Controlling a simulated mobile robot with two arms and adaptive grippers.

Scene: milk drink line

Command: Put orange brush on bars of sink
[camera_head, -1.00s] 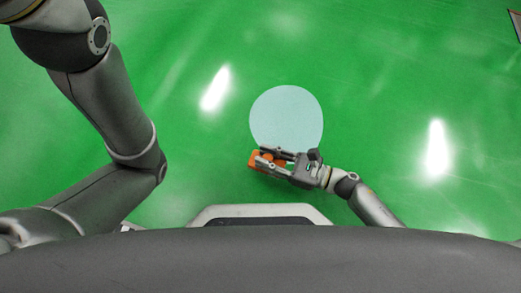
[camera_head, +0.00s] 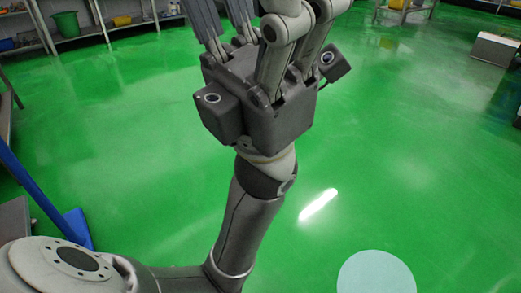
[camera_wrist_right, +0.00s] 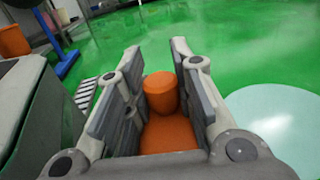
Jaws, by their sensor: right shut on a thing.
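The orange brush (camera_wrist_right: 165,115) is between the fingers of my right gripper (camera_wrist_right: 157,62) in the right wrist view. The gripper is shut on it. A rounded orange end sticks up between the pads, and the rest reaches back toward the palm. My left gripper (camera_head: 236,25) is large in the head view, raised in front of the camera with its fingers toward the top edge. Its fingertips are cut off, so I cannot tell how far apart they are. My right gripper is outside the head view. No sink bars can be made out.
A pale round patch (camera_head: 377,275) lies on the green floor, also in the right wrist view (camera_wrist_right: 275,120). A blue stand (camera_head: 75,225) is at left. Shelving with a green bucket (camera_head: 66,24) is at the back left. A grey box (camera_head: 494,47) stands far right. The middle floor is clear.

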